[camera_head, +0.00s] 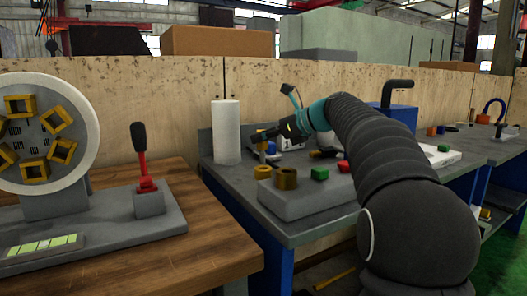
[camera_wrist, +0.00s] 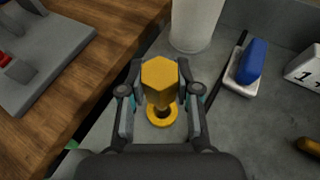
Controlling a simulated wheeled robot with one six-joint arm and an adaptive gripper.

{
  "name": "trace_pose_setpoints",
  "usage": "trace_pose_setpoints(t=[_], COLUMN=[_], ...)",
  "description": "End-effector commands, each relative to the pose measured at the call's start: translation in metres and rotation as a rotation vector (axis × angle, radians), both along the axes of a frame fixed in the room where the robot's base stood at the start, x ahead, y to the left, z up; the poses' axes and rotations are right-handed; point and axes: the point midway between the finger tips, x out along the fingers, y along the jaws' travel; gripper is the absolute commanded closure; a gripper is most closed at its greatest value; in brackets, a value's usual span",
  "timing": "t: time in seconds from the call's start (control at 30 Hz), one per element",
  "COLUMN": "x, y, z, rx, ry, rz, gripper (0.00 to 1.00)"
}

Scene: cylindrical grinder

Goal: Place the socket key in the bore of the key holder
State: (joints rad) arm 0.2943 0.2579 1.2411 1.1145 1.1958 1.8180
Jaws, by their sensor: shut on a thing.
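The socket key (camera_wrist: 160,75), with a yellow hexagonal head, is between the fingers of my gripper (camera_wrist: 161,88) in the wrist view. My gripper is shut on it. Just below, a yellow ring with a dark centre, which looks like the key holder (camera_wrist: 154,119), sits on a grey surface. The key's lower part overlaps the ring; whether its tip is in the bore I cannot tell. In the head view my gripper (camera_head: 259,137) is above the small yellow ring (camera_head: 262,172), with the key (camera_head: 262,153) hanging roughly upright and apparently above it.
A white cylinder (camera_head: 226,132) stands behind left. A blue-and-white object (camera_wrist: 246,69) lies right in the wrist view.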

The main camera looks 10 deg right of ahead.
Motion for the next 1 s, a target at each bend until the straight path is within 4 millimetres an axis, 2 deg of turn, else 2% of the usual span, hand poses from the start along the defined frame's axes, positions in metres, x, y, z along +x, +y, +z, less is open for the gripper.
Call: trace_pose_setpoints(t=[0.27,0.67,0.7,0.77,0.8,1.0], x=[0.0,0.0,0.0,0.0,0.0,0.0], y=[0.0,0.0,0.0,0.0,0.0,0.0], z=[-0.035,-0.04,-0.041,-0.04,-0.04,-0.04], rx=[0.001,0.001,0.001,0.001,0.001,0.001], ry=[0.002,0.001,0.001,0.001,0.001,0.001], rz=[0.0,0.0,0.0,0.0,0.0,0.001], gripper=[1.0,1.0,0.63,0.48,0.43,0.43])
